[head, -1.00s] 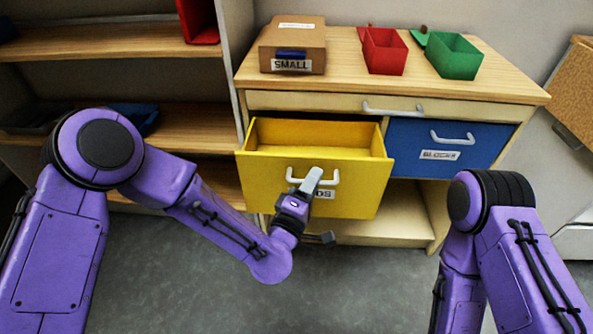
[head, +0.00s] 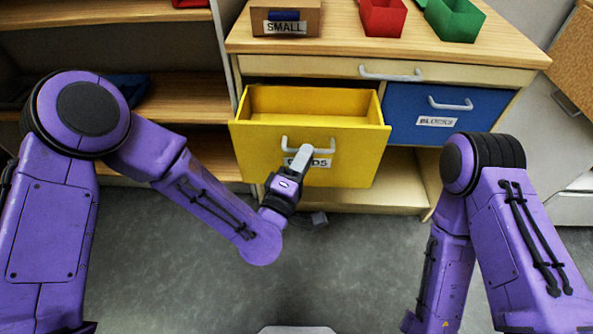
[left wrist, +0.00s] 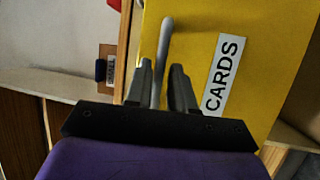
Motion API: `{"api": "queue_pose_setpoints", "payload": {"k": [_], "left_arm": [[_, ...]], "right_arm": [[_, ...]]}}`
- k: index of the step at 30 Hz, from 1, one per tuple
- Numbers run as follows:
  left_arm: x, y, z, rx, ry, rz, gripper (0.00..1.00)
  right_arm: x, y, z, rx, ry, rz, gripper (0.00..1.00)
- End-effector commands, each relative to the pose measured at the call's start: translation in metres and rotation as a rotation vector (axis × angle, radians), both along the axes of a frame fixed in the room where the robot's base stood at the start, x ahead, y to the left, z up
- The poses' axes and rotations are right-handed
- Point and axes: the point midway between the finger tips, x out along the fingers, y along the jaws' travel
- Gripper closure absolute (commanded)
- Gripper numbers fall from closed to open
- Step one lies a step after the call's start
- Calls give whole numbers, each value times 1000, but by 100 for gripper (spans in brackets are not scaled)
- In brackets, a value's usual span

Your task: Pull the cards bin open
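The yellow cards bin (head: 350,158) is a drawer pulled well out of the cabinet, its inside showing empty. Its grey handle (head: 286,143) is on the front, above a label partly covered by my gripper. The left wrist view shows the whole "CARDS" label (left wrist: 223,73). My left gripper (head: 302,153) is at the handle. In the left wrist view, its two fingers (left wrist: 163,82) stand on either side of the handle (left wrist: 166,35), with a gap showing on the right side, so they look open around it. My right gripper is out of view; only its arm shows.
A blue blocks bin (head: 400,112) sits shut to the right of the yellow one. On the cabinet top (head: 340,30) stand a cardboard box (head: 309,18) marked SMALL, a red bin (head: 383,17) and a green bin (head: 455,20). The floor (head: 350,265) in front is clear.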

Motion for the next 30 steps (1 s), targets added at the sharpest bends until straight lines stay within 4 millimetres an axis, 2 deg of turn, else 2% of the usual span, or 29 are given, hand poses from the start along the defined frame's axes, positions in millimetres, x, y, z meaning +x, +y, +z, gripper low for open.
{"api": "queue_pose_setpoints", "payload": {"k": [1, 6, 10, 14, 27, 30], "left_arm": [[-12, 5, -5, 2, 3, -4, 77], [-48, 22, -12, 2, 3, -3, 77], [-65, 30, -15, 2, 0, -2, 77], [-71, 33, -14, 1, 0, -1, 77], [-71, 33, -14, 0, 1, 0, 77], [-72, 28, -17, 50, -4, -20, 77]], "right_arm": [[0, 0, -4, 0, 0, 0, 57], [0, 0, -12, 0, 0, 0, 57], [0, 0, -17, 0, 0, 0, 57], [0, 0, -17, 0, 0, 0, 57], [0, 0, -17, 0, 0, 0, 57], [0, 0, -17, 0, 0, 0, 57]]}}
